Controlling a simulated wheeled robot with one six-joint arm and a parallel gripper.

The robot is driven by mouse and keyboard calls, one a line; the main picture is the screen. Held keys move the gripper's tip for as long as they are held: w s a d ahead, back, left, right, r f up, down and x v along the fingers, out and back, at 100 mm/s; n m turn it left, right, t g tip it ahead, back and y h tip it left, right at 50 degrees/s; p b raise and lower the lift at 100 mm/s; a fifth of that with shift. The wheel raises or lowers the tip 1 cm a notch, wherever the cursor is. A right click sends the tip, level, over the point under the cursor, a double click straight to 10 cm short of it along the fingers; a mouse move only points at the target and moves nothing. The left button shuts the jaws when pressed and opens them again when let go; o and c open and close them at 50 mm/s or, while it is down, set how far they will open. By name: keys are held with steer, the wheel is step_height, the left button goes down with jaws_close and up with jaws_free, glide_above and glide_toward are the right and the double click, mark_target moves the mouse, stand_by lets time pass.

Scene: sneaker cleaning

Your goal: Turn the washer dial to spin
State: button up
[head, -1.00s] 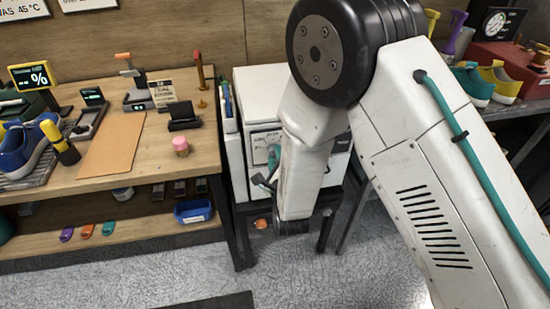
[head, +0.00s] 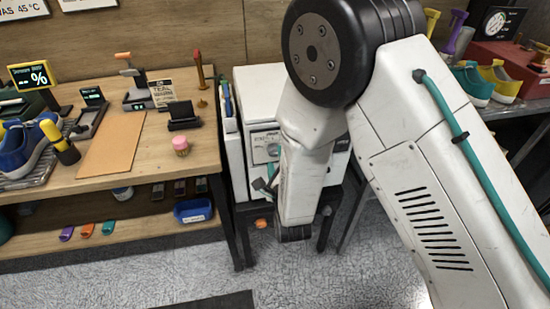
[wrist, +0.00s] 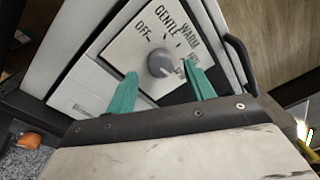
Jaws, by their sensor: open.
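The white washer (head: 270,82) stands in the gap between the two benches, partly hidden by my arm. In the wrist view its square control panel (wrist: 125,48) shows tilted, with a round grey dial (wrist: 160,64) in the middle. OFF, GENTLE and WARM are legible around the dial; another label near the right finger is partly covered. I cannot tell for sure where the dial points. My gripper (wrist: 160,71) is open, with one teal finger to each side of the dial in this view. Whether a finger touches it is unclear. The dial is hard to make out in the head view.
A dark handle (wrist: 239,60) sticks out right of the panel. An orange object (wrist: 40,142) lies below the washer. Grey floor is open in front.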

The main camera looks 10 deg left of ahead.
steer(key=v, duration=0.6)
stand_by(0.4)
